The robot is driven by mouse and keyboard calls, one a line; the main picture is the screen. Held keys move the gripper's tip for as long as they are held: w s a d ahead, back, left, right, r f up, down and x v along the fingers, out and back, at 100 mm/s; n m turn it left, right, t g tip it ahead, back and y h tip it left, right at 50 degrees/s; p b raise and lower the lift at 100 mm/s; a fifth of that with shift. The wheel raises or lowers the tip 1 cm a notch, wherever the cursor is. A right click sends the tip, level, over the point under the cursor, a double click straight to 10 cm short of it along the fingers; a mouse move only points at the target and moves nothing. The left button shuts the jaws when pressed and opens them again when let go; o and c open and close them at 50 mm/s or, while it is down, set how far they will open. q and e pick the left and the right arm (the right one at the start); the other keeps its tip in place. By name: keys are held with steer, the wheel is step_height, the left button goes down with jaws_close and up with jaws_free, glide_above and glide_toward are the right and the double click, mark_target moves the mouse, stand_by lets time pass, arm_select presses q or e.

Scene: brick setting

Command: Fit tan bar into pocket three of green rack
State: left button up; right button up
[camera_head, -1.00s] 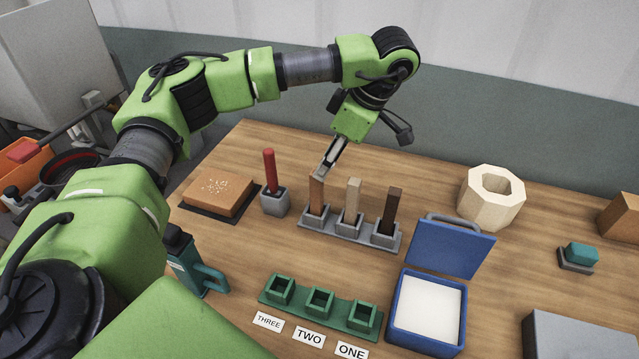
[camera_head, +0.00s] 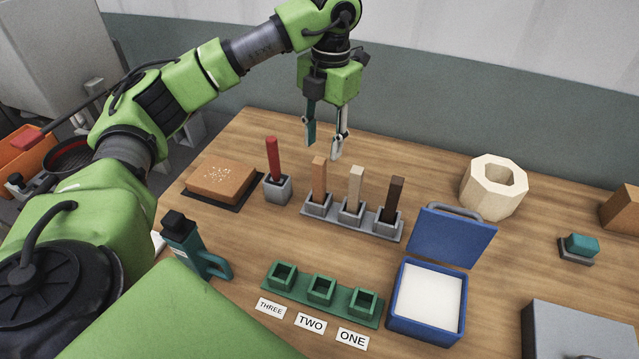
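The tan bar (camera_head: 319,178) stands upright in the left cup of a grey rack (camera_head: 365,229). A paler cream bar (camera_head: 355,187) and a dark brown bar (camera_head: 394,198) stand in the other two cups. My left gripper (camera_head: 324,148) is open and empty, pointing down, just above and behind the tan bar. The green rack (camera_head: 337,304) lies nearer the front, with three empty square pockets. Pocket three (camera_head: 282,273) is its left one, behind the THREE label (camera_head: 270,308). My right gripper is not in view.
A red bar in a grey block (camera_head: 278,188) stands left of the grey rack. A blue box (camera_head: 430,305) with raised lid is right of the green rack. A teal bottle (camera_head: 188,243) stands to its left. Wood between the racks is clear.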

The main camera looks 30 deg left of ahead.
mark_target(319, 186)
arm_select(q)
steer(key=n, duration=0.1)
steer(key=a+n, duration=0.1)
steer(key=n, duration=0.1)
steer(key=shift+s+a+f, duration=0.15)
steer(key=shift+a, duration=0.15)
steer(key=shift+n, duration=0.3)
step_height(319, 186, down, 8)
steer(key=shift+f+p, duration=0.15)
steer(key=shift+p, duration=0.75)
steer(key=f, duration=0.1)
steer(key=f+p, duration=0.1)
steer(key=f, duration=0.1)
steer(key=f+p, duration=0.1)
steer(key=f, duration=0.1)
steer(key=shift+d, duration=0.4)
steer(key=shift+f, duration=0.2)
jaws_close()
